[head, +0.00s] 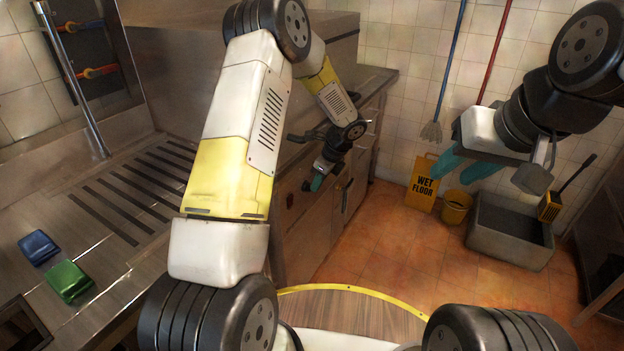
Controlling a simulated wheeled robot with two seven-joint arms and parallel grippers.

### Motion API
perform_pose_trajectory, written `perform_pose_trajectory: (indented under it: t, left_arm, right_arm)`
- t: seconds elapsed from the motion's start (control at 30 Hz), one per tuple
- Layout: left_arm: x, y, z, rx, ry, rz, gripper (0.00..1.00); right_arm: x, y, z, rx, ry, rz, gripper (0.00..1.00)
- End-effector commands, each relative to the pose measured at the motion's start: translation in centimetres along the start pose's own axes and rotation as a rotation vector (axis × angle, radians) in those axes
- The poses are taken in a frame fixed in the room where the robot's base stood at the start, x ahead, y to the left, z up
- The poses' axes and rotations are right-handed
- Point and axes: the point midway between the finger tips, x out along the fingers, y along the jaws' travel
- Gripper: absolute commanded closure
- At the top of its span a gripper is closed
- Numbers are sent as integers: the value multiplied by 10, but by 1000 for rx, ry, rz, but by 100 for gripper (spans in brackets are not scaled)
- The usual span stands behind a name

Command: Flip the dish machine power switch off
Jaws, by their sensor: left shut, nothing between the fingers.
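A steel unit with a front panel (293,226) stands left of centre, behind my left arm. A dark round control (290,200) shows on that panel. I cannot make out the dish machine power switch; my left gripper may hide it. My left gripper (317,183) is shut and empty, with its teal fingertips close to the panel front. I cannot tell whether they touch it. My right gripper (497,174) is open and empty, raised at the right in front of the tiled wall, with its teal fingers apart.
A blue sponge (39,247) and a green one (69,281) lie on the ribbed steel counter (60,225) at left. A yellow wet floor sign (422,184), a yellow bucket (456,207) and a grey floor basin (508,242) stand at right. The tiled floor between is clear.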

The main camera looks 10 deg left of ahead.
Motion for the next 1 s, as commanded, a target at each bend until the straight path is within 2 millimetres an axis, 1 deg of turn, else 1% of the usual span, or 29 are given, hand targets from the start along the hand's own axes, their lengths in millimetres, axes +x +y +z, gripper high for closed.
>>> perform_pose_trajectory:
  t: [0.3, 0.43, 0.57, 0.9, 0.93, 1.0]
  left_arm:
    - [1, 0, 0, 0, 0, 0, 100]
    - [9, 0, 0, -1, 0, 2, 100]
    - [29, 1, 0, -1, 0, 4, 100]
    - [101, 1, 0, -2, 1, 3, 100]
    - [104, 1, 3, -4, 0, 3, 100]
    - [105, 0, 17, -7, 0, 0, 100]
  right_arm:
    - [0, 0, 0, 0, 0, 0, 64]
    - [0, 0, 0, 0, 0, 0, 64]
    - [0, 0, 0, 0, 0, 0, 64]
    - [0, 0, 0, 0, 0, 0, 64]
    - [0, 0, 0, 0, 0, 0, 64]
    - [0, 0, 0, 0, 0, 0, 64]
